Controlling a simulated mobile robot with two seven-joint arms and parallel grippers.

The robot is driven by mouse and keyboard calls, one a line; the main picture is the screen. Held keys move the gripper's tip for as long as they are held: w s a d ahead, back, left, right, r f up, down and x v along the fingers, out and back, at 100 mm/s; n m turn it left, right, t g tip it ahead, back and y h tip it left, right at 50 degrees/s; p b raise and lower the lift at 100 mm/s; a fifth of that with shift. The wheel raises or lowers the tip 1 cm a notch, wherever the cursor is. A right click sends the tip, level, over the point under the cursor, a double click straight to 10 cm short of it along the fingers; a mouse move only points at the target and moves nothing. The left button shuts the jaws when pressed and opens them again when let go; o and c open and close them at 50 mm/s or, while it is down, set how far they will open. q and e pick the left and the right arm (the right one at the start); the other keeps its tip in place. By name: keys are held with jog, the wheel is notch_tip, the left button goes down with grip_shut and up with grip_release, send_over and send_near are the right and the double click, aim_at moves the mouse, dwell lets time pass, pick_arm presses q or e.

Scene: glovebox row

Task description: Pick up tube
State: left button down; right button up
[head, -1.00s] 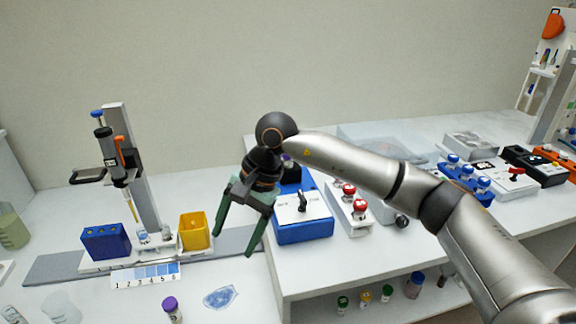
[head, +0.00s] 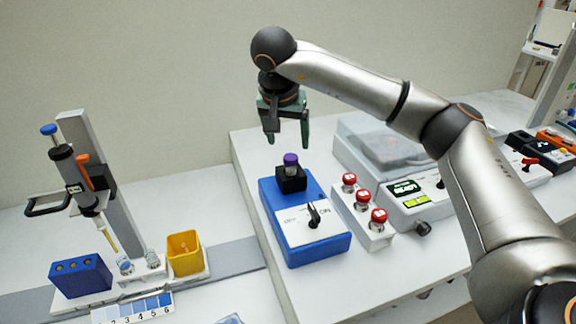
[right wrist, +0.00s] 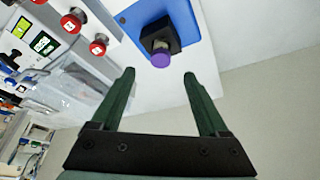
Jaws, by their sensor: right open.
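A tube with a purple cap (head: 291,159) stands upright in the black holder (head: 290,180) on the blue device (head: 328,246) with a white top panel and black knob. My right gripper (head: 288,142) is open and empty, just above and behind the tube in the head view. In the right wrist view the purple cap (right wrist: 161,59) lies ahead of the fingertips, roughly between the two green fingers (right wrist: 158,75), apart from them. The tube's lower part is hidden in the holder. My left gripper is not in view.
Red-capped tubes (head: 378,217) stand in a white rack right of the blue device. A machine with a clear lid (head: 385,150) is behind it. A pipette on a stand (head: 85,185), a blue block (head: 80,276) and a yellow bin (head: 185,254) are at left.

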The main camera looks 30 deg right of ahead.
aim_at(290, 158)
jog(key=x, duration=0.8)
jog(key=shift+f+p, duration=0.4)
grip_shut()
